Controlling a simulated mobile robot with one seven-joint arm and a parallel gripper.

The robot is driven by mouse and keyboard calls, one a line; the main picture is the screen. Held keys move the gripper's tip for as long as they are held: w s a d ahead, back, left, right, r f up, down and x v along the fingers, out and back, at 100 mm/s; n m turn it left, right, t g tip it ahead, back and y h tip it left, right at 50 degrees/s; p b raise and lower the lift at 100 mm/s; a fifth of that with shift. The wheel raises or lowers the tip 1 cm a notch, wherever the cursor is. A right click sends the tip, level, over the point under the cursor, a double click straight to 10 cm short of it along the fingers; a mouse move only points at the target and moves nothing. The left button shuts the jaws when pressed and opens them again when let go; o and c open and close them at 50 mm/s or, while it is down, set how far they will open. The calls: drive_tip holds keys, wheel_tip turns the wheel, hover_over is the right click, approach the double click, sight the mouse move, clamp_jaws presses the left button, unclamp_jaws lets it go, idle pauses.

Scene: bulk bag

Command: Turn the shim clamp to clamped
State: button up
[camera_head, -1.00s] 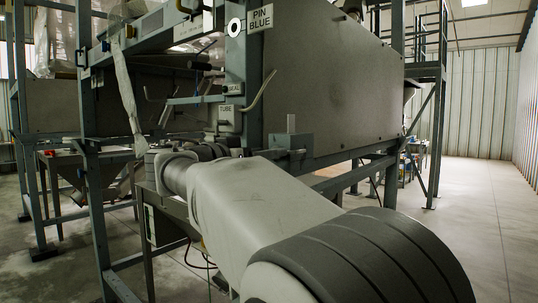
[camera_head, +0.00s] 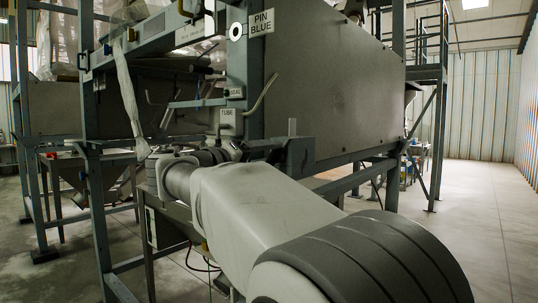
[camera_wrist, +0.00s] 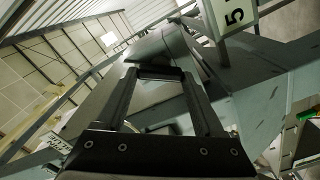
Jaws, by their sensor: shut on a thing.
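In the wrist view my gripper (camera_wrist: 160,78) has its two dark fingers reaching up the picture, with their tips at a rounded grey part (camera_wrist: 150,45). They are shut on this grey part, which looks like the shim clamp's handle, though no label on it can be read. The clamp's setting cannot be told.
A grey steel frame with a large side panel (camera_head: 335,75) stands close before me. A PIN BLUE sign (camera_head: 261,20) hangs on its post. A block with an upright peg (camera_head: 292,150) sits beside my forearm. A hopper (camera_head: 90,180) stands at left. Open floor (camera_head: 480,220) lies at right.

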drive_tip(key=shift+f+n+p, duration=0.1)
drive_tip(key=shift+n+p, duration=1.4)
drive_tip(key=shift+n, duration=1.7)
drive_tip(key=o, duration=1.4)
drive_tip(key=shift+a, duration=0.1)
drive_tip(key=v, duration=1.7)
drive_tip(key=shift+s+a+b, duration=0.1)
drive_tip(key=shift+s+b, duration=0.05)
drive_tip(key=shift+b, duration=0.2)
